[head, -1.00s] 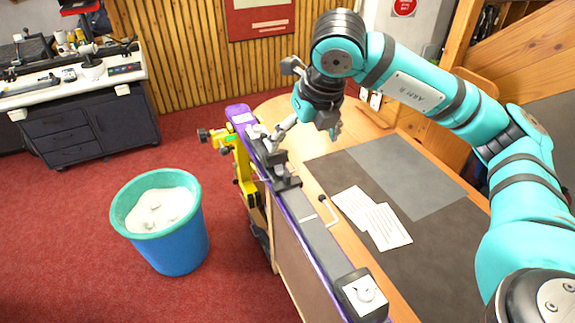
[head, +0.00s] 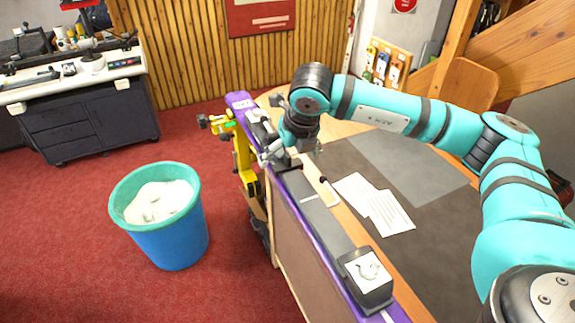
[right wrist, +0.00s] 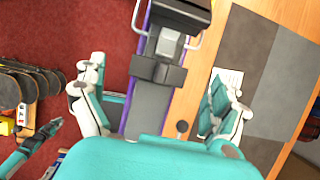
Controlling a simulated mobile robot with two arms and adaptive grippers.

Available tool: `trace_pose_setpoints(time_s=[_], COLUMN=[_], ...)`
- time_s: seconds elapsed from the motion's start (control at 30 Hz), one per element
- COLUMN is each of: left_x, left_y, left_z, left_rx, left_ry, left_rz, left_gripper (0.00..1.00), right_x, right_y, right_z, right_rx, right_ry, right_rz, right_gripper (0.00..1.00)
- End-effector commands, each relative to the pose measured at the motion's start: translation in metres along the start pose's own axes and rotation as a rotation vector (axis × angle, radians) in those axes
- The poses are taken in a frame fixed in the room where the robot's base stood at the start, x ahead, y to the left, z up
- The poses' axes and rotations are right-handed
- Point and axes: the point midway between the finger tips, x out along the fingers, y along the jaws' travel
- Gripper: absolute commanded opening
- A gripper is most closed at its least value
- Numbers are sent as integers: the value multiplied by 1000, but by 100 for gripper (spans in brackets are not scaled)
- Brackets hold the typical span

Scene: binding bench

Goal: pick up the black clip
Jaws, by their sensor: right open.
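My right gripper (head: 295,152) hangs low over a purple-topped rail at the bench's left edge. In the right wrist view, my right gripper (right wrist: 160,105) is open and empty, with one finger on each side of the rail. A black clip-like piece (right wrist: 145,70) sits on the rail, ahead of and between the fingers, with a small grey block at its far side. In the head view the black clip (head: 289,166) is mostly hidden by my right gripper. I cannot tell whether a finger touches it.
A long grey bar (head: 325,222) runs along the rail to a black block with a white label (head: 368,270). Papers (head: 388,212) lie on the bench's dark mat. A blue bin (head: 178,240) stands on the red carpet. A yellow clamp (head: 243,160) juts out beside the rail.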

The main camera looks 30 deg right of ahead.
Motion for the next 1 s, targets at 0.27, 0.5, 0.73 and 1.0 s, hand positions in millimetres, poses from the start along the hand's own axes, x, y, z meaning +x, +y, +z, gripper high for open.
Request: trace_pose_setpoints(time_s=[0.27,0.5,0.73,1.0], left_x=[5,4,5,5], left_y=[-1,-4,-5,-5], left_z=[22,19,13,11], left_rx=[2,3,4,4], left_ry=[-33,-29,-18,-14], left_rz=[-1,-4,-5,-5], left_gripper=[0,0,0,0], right_x=[23,23,23,22], right_y=[0,0,0,-1], right_z=[0,0,0,0], right_rx=[1,1,2,2], right_ry=[-1,-1,-1,-1], right_rz=[0,0,0,0], right_gripper=[98,88,58,38])
